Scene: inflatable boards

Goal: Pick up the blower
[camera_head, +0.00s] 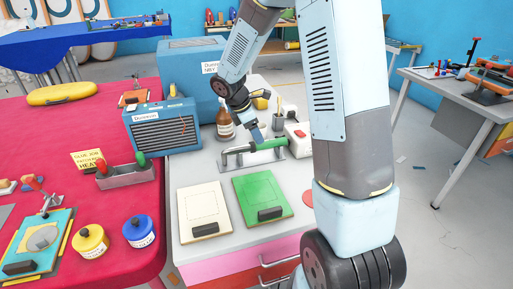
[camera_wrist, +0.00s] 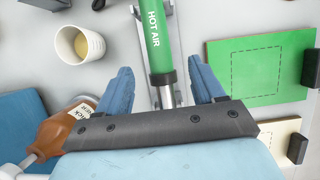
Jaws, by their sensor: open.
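The blower is a green tube (camera_wrist: 156,40) marked HOT AIR with a dark collar and a silver metal end. It lies on a metal stand on the grey worktop; in the head view its green part (camera_head: 270,144) shows just right of my gripper's tip. My gripper (camera_wrist: 163,88) is open, with its two blue fingers on either side of the blower near the dark collar and metal end. In the head view my gripper (camera_head: 257,134) is above the blower. I cannot tell how far the fingers reach down. The far part of the blower is cut off in the wrist view.
A brown bottle (camera_head: 224,125) stands left of the gripper; it also shows in the wrist view (camera_wrist: 62,128). A cup (camera_wrist: 80,44) is close by. Cream (camera_head: 205,211) and green (camera_head: 262,198) boards lie in front. A blue heater box (camera_head: 161,125) stands to the left.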

